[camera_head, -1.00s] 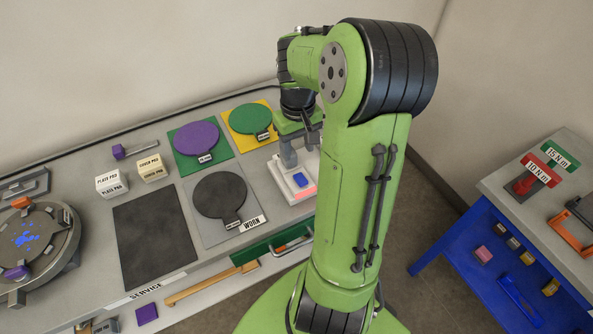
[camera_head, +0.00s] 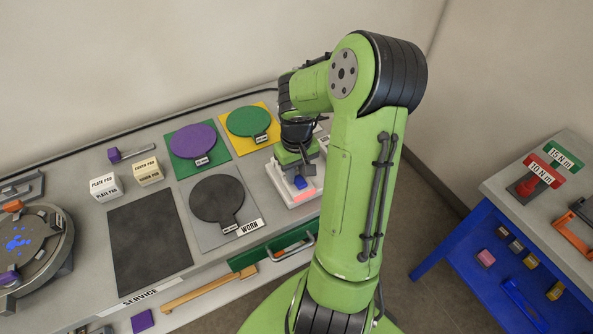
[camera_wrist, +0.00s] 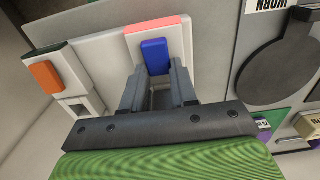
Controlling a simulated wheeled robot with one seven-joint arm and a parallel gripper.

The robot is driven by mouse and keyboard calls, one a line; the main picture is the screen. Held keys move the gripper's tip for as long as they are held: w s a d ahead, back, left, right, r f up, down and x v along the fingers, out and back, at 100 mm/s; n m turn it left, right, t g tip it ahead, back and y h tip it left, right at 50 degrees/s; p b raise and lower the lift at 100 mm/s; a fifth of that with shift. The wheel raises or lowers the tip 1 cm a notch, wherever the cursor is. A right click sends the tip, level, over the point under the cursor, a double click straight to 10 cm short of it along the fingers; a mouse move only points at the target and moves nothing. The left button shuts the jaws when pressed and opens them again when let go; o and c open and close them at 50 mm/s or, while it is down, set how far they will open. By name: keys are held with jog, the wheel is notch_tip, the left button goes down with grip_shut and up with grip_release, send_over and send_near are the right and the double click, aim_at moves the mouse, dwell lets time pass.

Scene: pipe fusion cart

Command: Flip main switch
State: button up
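The main switch appears to be the blue rocker (camera_head: 300,182) on a white box (camera_head: 291,196) with a pink-red strip at its front edge. My gripper (camera_head: 297,168) is above this box in the head view, pointing down, its fingertips largely hidden. In the wrist view the blue rocker (camera_wrist: 155,57) is straight ahead of my gripper (camera_wrist: 157,70). The two grey fingers stand apart with a gap between them. Their tips are at the rocker's near end; whether they touch it I cannot tell.
A neighbouring unit with an orange button (camera_wrist: 44,77) is at left in the wrist view. A black round plate marked WORN (camera_head: 217,198) lies left of the switch box. Purple (camera_head: 195,145) and green (camera_head: 247,121) discs lie behind. A green-fronted drawer handle (camera_head: 287,247) projects below.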

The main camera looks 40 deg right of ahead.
grip_shut()
jog(key=shift+s+f+t+h+b, duration=0.1)
jog(key=shift+s+t+h+b, duration=0.2)
jog(key=shift+t+b, duration=0.75)
jog(key=shift+s+a+t+b, duration=0.2)
jog(key=shift+t+b, duration=0.35)
jog(key=shift+b, duration=0.2)
jog(key=shift+r+h, duration=0.25)
jog(key=shift+h, duration=0.05)
jog(key=o, duration=0.8)
grip_release()
jog(key=shift+r, duration=0.1)
